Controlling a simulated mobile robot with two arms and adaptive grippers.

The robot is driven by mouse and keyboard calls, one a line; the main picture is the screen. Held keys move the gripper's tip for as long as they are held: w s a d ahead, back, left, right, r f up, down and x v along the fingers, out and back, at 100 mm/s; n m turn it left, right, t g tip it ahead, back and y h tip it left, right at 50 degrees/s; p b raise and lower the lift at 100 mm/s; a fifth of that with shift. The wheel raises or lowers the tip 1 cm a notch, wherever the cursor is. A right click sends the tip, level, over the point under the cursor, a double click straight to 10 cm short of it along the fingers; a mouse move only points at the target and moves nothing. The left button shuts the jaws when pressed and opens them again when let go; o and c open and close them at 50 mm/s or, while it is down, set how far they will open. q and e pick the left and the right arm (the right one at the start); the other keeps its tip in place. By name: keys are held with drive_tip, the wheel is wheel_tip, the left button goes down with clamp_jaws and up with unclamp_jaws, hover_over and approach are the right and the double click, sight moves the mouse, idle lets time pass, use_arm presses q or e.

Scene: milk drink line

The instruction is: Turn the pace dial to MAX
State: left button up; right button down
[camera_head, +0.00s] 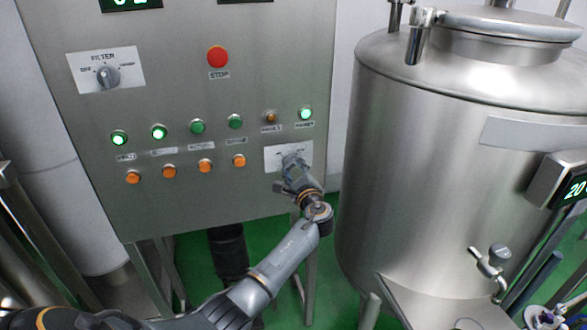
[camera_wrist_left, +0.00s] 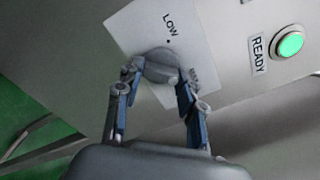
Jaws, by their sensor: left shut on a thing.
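The pace dial (camera_wrist_left: 162,64) is a round grey knob on a white label plate (camera_wrist_left: 187,28) in the left wrist view. The word LOW with a dot shows on the plate; other print beside the knob is too small or covered to read. My left gripper (camera_wrist_left: 158,76) is shut on the knob, one finger on each side. In the head view the gripper (camera_head: 291,166) reaches the white plate (camera_head: 272,154) at the panel's lower right and hides most of the knob. I cannot tell where the knob points. My right gripper is not in view.
The steel panel (camera_head: 225,105) carries a FILTER knob (camera_head: 108,76), a red STOP button (camera_head: 217,56) and rows of green and orange buttons. A lit green READY button (camera_wrist_left: 289,44) is near the dial. A large steel tank (camera_head: 420,170) stands close on the right.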

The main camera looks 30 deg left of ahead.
use_arm(q)
drive_tip(key=shift+a+r, duration=0.1)
drive_tip(key=shift+r, duration=0.1)
drive_tip(key=o, duration=1)
drive_tip(key=shift+o, duration=0.8)
drive_tip(key=shift+w+f, duration=0.1)
drive_tip(key=shift+f, duration=0.1)
drive_tip(key=shift+d, duration=0.2)
drive_tip(key=v, duration=1.1)
drive_tip(key=shift+s+d, duration=0.2)
drive_tip(key=shift+s, duration=0.15)
